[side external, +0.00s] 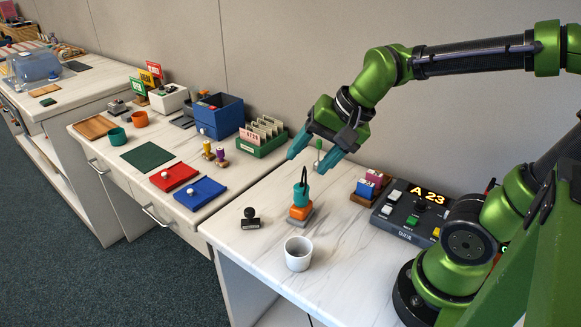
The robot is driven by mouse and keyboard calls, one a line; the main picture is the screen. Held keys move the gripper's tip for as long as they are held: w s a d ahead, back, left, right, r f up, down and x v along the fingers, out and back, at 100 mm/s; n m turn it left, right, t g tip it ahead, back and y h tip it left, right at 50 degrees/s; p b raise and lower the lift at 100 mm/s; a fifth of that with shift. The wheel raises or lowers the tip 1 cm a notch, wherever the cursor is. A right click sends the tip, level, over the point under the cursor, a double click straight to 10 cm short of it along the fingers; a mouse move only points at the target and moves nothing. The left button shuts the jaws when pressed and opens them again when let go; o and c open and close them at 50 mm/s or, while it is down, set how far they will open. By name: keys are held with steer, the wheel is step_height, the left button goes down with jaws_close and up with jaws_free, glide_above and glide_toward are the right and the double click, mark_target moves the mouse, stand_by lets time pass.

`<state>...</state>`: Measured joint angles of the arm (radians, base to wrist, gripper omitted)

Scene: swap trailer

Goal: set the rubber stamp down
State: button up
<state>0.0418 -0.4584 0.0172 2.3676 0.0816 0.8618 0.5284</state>
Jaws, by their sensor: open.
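A black rubber stamp (250,218) with a round knob handle stands upright on the white marbled counter (225,229), near its left front edge. My gripper (305,164) has teal fingers spread apart and pointing down to the left. It hangs above the counter, farther back and to the right of the stamp, clear of it. I see nothing held between the fingers.
A teal and orange object with a black loop (300,202) stands below my gripper. A white cup (298,254) is in front of it. A ticket console (412,210) and a small block holder (369,187) stand right. A green card box (262,138) is behind left.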

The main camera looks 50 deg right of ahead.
steer(key=s+n, duration=0.1)
steer(key=n, duration=0.1)
steer(key=s+r+n+t, duration=0.1)
steer(key=s+n, duration=0.3)
steer(key=n, duration=0.1)
steer(key=shift+s+r, duration=0.1)
steer(key=shift+r, duration=0.15)
stand_by(0.8)
